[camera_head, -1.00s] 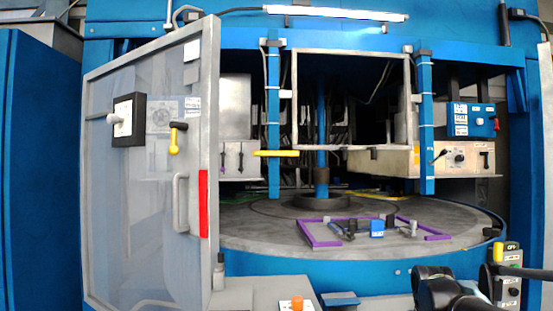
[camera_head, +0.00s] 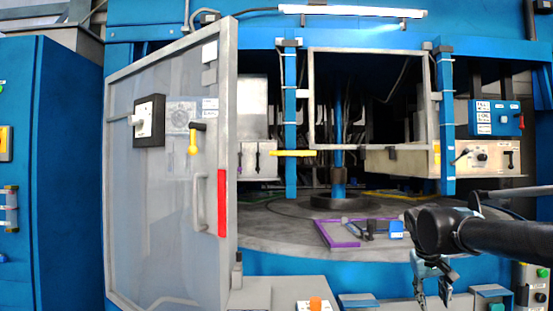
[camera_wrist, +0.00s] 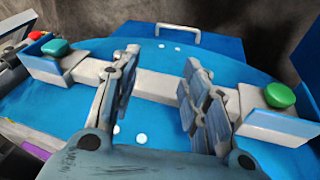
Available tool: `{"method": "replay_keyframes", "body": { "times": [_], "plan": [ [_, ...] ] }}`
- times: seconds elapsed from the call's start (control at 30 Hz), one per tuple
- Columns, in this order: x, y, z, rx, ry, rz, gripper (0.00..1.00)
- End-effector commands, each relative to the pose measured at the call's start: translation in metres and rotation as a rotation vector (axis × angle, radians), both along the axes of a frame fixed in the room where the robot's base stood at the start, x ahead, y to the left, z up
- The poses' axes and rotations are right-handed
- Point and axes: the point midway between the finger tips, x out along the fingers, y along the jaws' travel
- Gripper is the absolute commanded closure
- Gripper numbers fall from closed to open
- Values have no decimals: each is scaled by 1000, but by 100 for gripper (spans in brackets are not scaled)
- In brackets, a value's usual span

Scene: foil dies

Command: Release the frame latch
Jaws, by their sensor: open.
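The purple frame (camera_head: 342,237) lies on the round grey turntable (camera_head: 275,228), partly hidden behind my arm. A blue block (camera_head: 396,229) and dark lever-like parts (camera_head: 358,228) sit on it; I cannot tell which part is the latch. My gripper (camera_head: 434,298) hangs open in front of the turntable's edge, lower and to the right of the frame, apart from it. In the wrist view my open gripper (camera_wrist: 160,110) has nothing between its fingers. A purple strip (camera_wrist: 35,150) shows at the lower left there.
A clear-paned door (camera_head: 165,190) stands open at the left. In the wrist view, two green buttons (camera_wrist: 55,47) (camera_wrist: 280,95) sit in blue housings either side of a grey bar over a blue surface. An orange button (camera_head: 315,303) is at the front.

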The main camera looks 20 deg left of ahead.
Motion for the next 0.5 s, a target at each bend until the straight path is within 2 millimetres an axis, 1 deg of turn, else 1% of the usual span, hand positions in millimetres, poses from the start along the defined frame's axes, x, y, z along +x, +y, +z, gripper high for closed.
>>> {"method": "replay_keyframes", "body": {
  "times": [0.03,0.1,0.17,0.2,0.27,0.3,0.37,0.4,0.47,0.5],
  "plan": [
    [19,8,20,-26,-20,24,59],
    [44,18,47,-63,-51,49,59],
    [65,29,69,-94,-80,72,59],
    [78,37,83,-112,-99,86,59],
    [98,50,105,-140,-131,109,59],
    [112,60,119,-156,-152,123,59],
    [131,76,140,-182,-185,147,59],
    [143,88,154,-198,-209,164,59],
    [162,108,175,-220,-245,190,59],
    [174,122,189,-235,-270,207,59]
  ]
}}
